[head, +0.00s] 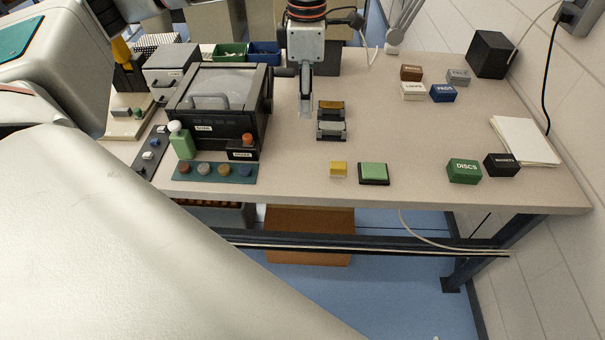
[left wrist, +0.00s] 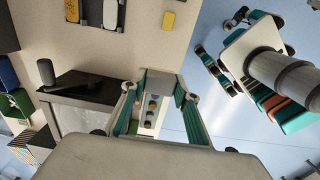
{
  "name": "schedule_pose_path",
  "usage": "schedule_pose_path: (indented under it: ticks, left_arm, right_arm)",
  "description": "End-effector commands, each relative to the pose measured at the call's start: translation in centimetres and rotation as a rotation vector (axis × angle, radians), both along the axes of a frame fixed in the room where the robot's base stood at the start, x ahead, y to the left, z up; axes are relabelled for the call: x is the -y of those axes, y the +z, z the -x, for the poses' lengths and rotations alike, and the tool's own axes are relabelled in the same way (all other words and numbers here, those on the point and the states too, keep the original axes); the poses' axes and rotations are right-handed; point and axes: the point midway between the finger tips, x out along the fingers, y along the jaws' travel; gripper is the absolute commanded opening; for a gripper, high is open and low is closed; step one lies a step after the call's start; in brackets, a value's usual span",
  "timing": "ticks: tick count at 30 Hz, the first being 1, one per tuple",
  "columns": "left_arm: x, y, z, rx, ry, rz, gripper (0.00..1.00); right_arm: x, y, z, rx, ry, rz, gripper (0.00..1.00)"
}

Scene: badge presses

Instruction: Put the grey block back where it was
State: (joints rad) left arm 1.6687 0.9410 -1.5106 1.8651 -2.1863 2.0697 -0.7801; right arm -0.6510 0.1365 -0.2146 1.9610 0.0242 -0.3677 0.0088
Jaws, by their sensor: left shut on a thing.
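My left gripper (head: 305,85) points down over the bench, right of the black press, with its fingers close together. A light grey block (head: 305,102) shows at its fingertips, above the bench and left of the two small stands. A gold piece (head: 331,105) and a grey piece (head: 331,127) sit on the stands. A yellow block (head: 338,169) and a green-topped pad (head: 373,173) lie near the front edge.
The black press (head: 215,110) stands left, with a strip of coloured discs (head: 215,171) before it. Green (head: 230,52) and blue (head: 263,51) bins stand behind. Labelled boxes, including the green one (head: 464,170), stand right. The bench between stands and boxes is clear.

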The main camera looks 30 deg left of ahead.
Motion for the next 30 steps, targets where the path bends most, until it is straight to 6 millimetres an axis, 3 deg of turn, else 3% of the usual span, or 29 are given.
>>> schedule_pose_path:
  ticks: [5, 21, 30]
  left_arm:
    - [0.0, -1.1, 0.2, -0.004, -0.011, -0.001, 0.13]
    - [0.0, -13.4, 0.2, -0.005, -0.011, 0.000, 0.13]
    - [0.0, -16.0, 0.1, -0.001, -0.010, 0.000, 0.13]
  right_arm:
    - [0.1, 0.1, -0.2, 0.007, 0.001, 0.000, 0.40]
    - [0.3, -1.3, 0.0, -0.004, 0.001, 0.005, 0.40]
    - [0.3, -1.6, 0.2, -0.008, 0.001, 0.006, 0.40]
